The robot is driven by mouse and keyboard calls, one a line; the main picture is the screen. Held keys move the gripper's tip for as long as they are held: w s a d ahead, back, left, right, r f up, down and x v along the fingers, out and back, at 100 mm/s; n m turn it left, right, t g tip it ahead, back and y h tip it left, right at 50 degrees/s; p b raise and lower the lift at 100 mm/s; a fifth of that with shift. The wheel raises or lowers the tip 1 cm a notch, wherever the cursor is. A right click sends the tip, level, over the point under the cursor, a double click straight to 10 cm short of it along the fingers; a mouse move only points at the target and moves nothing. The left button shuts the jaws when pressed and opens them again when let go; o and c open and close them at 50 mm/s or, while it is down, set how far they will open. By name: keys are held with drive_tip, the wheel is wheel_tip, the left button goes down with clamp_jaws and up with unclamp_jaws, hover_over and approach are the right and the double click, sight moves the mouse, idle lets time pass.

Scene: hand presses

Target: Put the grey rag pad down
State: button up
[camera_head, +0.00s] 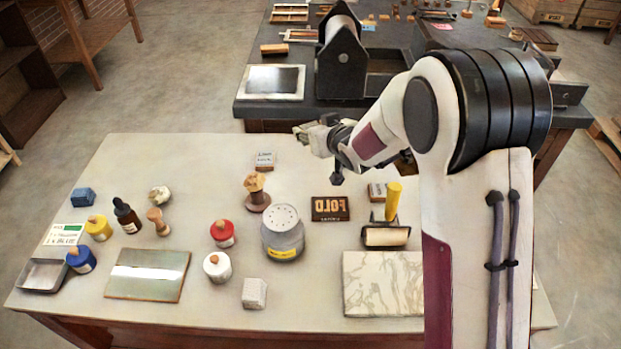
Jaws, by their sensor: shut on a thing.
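My gripper (318,133) is raised over the far edge of the pale table (120,165), at the end of my arm reaching in from the right. It is shut on a small, pale grey lump at its tip, which looks like the grey rag pad (312,137). The pad is small in this view and partly mixed with the finger parts, so its outline is unclear. It appears to be held clear of the tabletop.
A marbled slab (383,284) lies front right. A dark press bench (390,85) stands behind. Bare tabletop shows between items.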

drive_tip(key=shift+w+a+f+m+h, duration=0.1)
drive_tip(key=shift+w+f+m+h, duration=0.15)
drive_tip(key=shift+w+m+h, duration=0.2)
drive_tip(key=shift+f, duration=2.5)
drive_tip(key=shift+f, duration=3.1)
drive_tip(key=shift+f, duration=1.85)
drive_tip(key=shift+f, duration=0.15)
drive_tip(key=o, duration=1)
drive_tip(key=shift+o, duration=0.2)
